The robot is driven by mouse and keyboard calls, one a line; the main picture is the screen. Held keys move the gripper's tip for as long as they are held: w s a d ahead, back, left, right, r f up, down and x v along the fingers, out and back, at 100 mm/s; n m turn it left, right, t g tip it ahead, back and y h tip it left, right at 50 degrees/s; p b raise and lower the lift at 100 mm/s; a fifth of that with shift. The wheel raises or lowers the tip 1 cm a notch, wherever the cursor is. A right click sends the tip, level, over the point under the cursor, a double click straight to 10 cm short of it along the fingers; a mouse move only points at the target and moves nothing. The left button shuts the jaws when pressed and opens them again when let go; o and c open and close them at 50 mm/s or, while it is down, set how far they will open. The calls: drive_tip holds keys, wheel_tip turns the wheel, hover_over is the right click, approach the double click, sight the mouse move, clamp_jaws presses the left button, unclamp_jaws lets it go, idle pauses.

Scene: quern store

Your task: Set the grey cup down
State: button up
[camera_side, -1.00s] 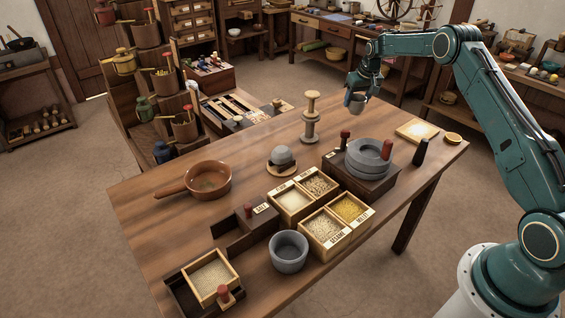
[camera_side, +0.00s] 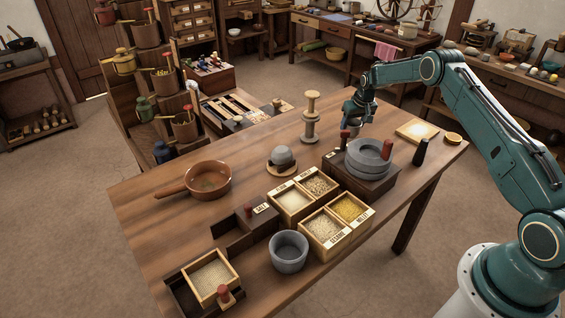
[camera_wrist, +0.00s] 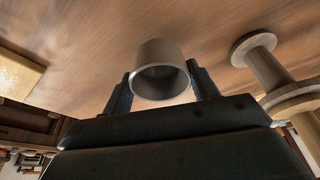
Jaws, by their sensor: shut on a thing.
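The grey cup (camera_wrist: 160,68) shows in the wrist view between the two fingers of my gripper (camera_wrist: 161,84), its open mouth toward the camera. My gripper is shut on it. In the side view my gripper (camera_side: 356,119) is low over the far part of the wooden table (camera_side: 245,155), behind the stone quern (camera_side: 368,157). There the cup is mostly or wholly hidden by the gripper and the quern. I cannot tell whether the cup touches the table.
Grain boxes (camera_side: 321,207) and a grey pot (camera_side: 289,252) stand nearer.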

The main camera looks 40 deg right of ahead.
drive_tip(key=shift+f, duration=0.85)
drive_tip(key=shift+f, duration=0.1)
drive_tip(key=o, duration=1)
drive_tip(key=shift+v, duration=6.1)
